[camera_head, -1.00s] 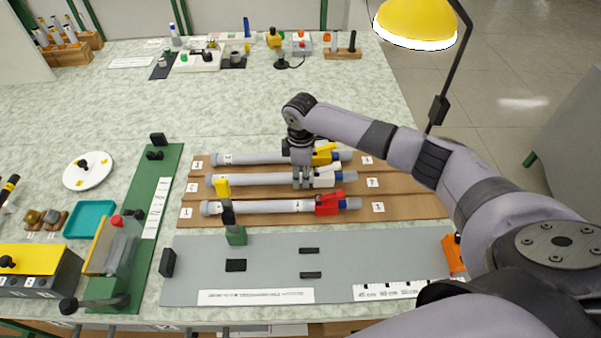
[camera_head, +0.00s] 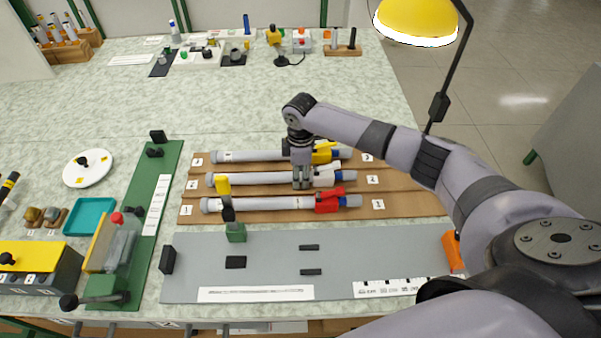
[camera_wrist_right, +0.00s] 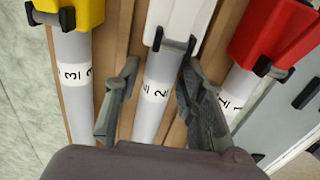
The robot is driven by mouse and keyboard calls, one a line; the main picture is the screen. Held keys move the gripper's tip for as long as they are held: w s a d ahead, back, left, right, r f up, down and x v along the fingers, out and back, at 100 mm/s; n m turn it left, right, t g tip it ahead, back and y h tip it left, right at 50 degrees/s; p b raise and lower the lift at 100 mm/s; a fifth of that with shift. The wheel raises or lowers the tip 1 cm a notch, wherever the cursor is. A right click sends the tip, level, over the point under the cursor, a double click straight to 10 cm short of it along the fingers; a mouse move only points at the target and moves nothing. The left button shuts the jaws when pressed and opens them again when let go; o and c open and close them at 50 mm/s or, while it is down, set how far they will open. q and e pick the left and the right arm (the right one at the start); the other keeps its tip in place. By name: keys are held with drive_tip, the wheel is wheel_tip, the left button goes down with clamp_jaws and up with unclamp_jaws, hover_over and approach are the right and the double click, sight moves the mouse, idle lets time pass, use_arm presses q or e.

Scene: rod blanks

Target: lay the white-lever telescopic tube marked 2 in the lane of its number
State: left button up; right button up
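The white-lever tube marked 2 (camera_head: 252,179) lies flat in the middle lane of the brown lane board (camera_head: 415,205). That lane has number 2 cards at its ends. In the right wrist view, the tube (camera_wrist_right: 157,92) shows a 2 on its label below the white lever block (camera_wrist_right: 180,22). My right gripper (camera_head: 303,184) is down over this tube near its lever. In the right wrist view, its fingers (camera_wrist_right: 157,98) stand on either side of the tube, open, with gaps showing beside it. My left gripper is out of view.
The yellow-lever tube (camera_head: 245,156) lies in the lane behind and the red-lever tube (camera_head: 275,203) in the lane in front, both close to my fingers. A grey plate (camera_head: 380,262) with small black blocks and a green post (camera_head: 236,232) lies in front.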

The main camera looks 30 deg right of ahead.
drive_tip(key=shift+o, duration=1.1)
drive_tip(key=shift+r, duration=0.1)
wheel_tip(320, 180, up, 12)
drive_tip(key=shift+f, duration=0.2)
